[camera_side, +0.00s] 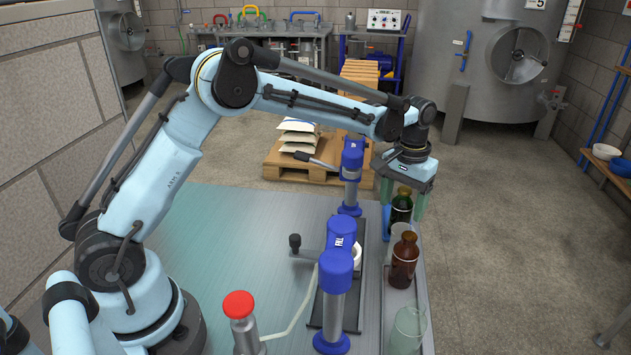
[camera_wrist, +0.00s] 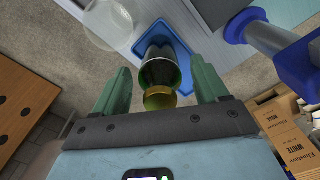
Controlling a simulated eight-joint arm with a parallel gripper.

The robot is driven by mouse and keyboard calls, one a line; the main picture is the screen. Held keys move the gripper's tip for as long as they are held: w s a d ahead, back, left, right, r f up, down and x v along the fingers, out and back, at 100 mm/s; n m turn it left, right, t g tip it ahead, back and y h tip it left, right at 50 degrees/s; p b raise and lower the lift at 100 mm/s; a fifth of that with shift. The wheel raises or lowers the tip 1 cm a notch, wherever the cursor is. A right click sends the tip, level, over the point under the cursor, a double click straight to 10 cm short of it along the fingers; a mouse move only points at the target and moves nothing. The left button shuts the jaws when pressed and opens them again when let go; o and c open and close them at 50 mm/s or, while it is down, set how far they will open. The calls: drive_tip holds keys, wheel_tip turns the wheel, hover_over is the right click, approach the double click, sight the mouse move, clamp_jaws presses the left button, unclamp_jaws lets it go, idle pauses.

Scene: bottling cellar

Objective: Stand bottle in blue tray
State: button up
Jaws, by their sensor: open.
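A dark green bottle (camera_side: 402,206) with a gold cap stands upright at the far end of the bench's right side. In the wrist view the bottle (camera_wrist: 159,72) appears over the blue tray (camera_wrist: 181,54), with its base seemingly inside the tray; exact contact is hidden. My gripper (camera_side: 403,203) is open above and around the bottle, with one green finger on each side. In the wrist view the gripper (camera_wrist: 159,68) shows a narrow gap between the bottle and each finger.
A brown bottle (camera_side: 404,262) stands just nearer, beside clear glassware (camera_side: 396,238). Another clear glass (camera_side: 408,330) is at the front. Blue-headed posts (camera_side: 335,265) stand left of the bottle row. The bench's left part is clear.

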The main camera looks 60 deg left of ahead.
wheel_tip(320, 180, up, 10)
drive_tip(key=shift+r, duration=0.25)
idle(0.3)
drive_tip(key=s+a+r+t, duration=0.3)
drive_tip(key=s+r+t, duration=0.15)
drive_tip(key=s, duration=0.55)
drive_tip(key=s+f+m+t, duration=0.2)
drive_tip(key=s+f, duration=0.5)
drive_tip(key=s, duration=0.4)
drive_tip(key=shift+s+a+t, duration=0.35)
drive_tip(key=shift+a, duration=0.05)
